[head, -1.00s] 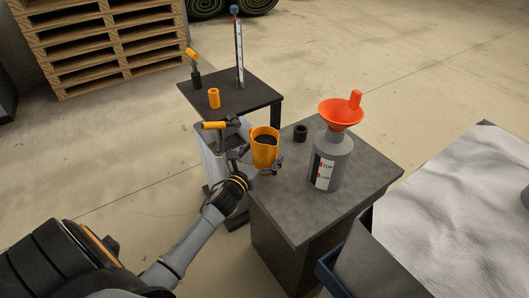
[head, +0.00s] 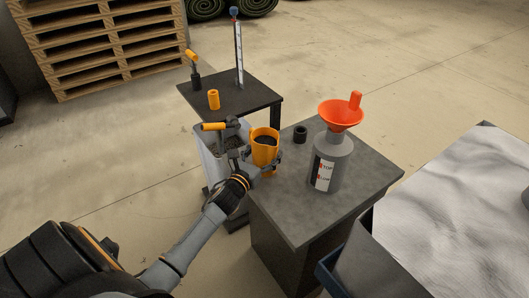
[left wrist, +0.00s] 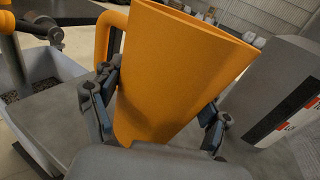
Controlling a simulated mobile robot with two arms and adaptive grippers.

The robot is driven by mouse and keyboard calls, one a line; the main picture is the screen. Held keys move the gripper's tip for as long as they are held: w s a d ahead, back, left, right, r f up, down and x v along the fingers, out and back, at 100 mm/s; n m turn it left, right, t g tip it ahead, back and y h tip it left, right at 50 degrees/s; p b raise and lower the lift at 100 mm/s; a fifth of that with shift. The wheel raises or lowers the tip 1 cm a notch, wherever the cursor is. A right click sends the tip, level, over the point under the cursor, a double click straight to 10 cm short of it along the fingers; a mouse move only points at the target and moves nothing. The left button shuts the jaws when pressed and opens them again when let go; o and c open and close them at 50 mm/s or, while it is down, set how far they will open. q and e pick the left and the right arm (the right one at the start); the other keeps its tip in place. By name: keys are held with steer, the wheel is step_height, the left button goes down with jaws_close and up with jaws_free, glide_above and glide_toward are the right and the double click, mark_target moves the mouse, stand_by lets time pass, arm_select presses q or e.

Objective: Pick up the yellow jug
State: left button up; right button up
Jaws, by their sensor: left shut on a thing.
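The yellow jug (head: 265,150) is at the left edge of the grey table, with dark contents showing at its open top. My left gripper (head: 258,168) is shut on it. In the left wrist view the yellow jug (left wrist: 170,75) fills the middle, with its handle at the upper left. The fingers of my left gripper (left wrist: 160,118) press on both its sides. Whether the jug's base touches the table top is hidden. My right gripper is not in view.
A grey bottle (head: 331,160) with a red funnel (head: 341,113) stands on the grey table (head: 295,222), right of the jug. A small black ring (head: 300,133) is behind. A bin (head: 210,155) stands left, below a dark side table (head: 240,98) holding a yellow cylinder (head: 214,99).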

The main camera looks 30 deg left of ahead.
arm_select(q)
steer(key=shift+r, duration=0.85)
steer(key=s+a+r+p, duration=0.1)
steer(key=s+r, duration=1)
steer(key=s, duration=0.3)
steer(key=shift+a+r+p, duration=0.15)
steer(key=shift+r+p, duration=0.05)
steer(key=shift+p, duration=0.2)
